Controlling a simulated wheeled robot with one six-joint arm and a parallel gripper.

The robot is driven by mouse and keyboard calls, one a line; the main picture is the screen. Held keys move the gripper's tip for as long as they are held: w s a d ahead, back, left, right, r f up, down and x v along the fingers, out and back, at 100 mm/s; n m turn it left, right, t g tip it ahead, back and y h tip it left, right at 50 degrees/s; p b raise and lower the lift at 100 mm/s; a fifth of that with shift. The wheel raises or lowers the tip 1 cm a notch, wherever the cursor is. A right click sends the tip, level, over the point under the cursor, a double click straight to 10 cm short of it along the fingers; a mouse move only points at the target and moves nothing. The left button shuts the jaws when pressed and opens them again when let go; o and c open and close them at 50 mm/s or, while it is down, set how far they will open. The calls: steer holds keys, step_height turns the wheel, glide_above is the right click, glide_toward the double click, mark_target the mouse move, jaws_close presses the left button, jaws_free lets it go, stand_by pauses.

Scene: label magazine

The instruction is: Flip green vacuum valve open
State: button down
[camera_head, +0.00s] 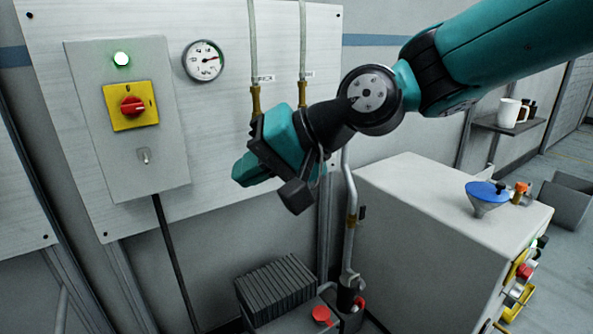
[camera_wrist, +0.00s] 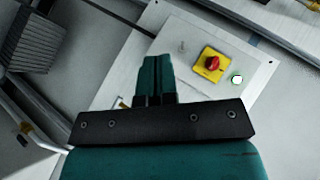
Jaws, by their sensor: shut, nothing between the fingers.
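My gripper (camera_head: 244,170) has teal fingers and is in front of the wall panel, below two hoses with brass fittings. In the wrist view its fingers (camera_wrist: 157,78) are together with nothing between them. I cannot make out a green valve handle in either view. The left hose (camera_head: 254,45) and right hose (camera_head: 303,45) run down to a brass fitting (camera_head: 256,98) and another brass fitting (camera_head: 302,92). Each has a small label beside it, too small to read. What lies below the fittings is hidden by my gripper and wrist.
A grey switch box (camera_head: 152,165) with a red knob (camera_head: 132,105) and lit green lamp (camera_head: 121,59) is left of my gripper. A gauge (camera_head: 203,61) hangs above. A pipe (camera_head: 351,190), a finned block (camera_head: 277,287) and a cabinet (camera_head: 430,220) stand below and right.

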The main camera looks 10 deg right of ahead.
steer(key=w+d+f+m+t+y+b, duration=0.1)
steer(key=w+f+m+t+y+b, duration=0.55)
steer(key=w+m+b, duration=0.65)
steer(key=w+d+f+m+t+h+b, duration=0.8)
steer(key=w+d+f+m+t+b, duration=0.4)
steer(key=m, duration=0.7)
steer(key=d+t+b, duration=0.2)
steer(key=d, duration=0.1)
steer(key=shift+w+h, duration=0.3)
steer(key=shift+h, duration=0.05)
steer(key=shift+a, duration=0.1)
steer(key=s+r+p+x, duration=0.2)
steer(key=p+x, duration=1)
steer(key=p, duration=0.5)
steer(key=shift+w+d+r, duration=0.25)
steer(key=shift+w, duration=0.05)
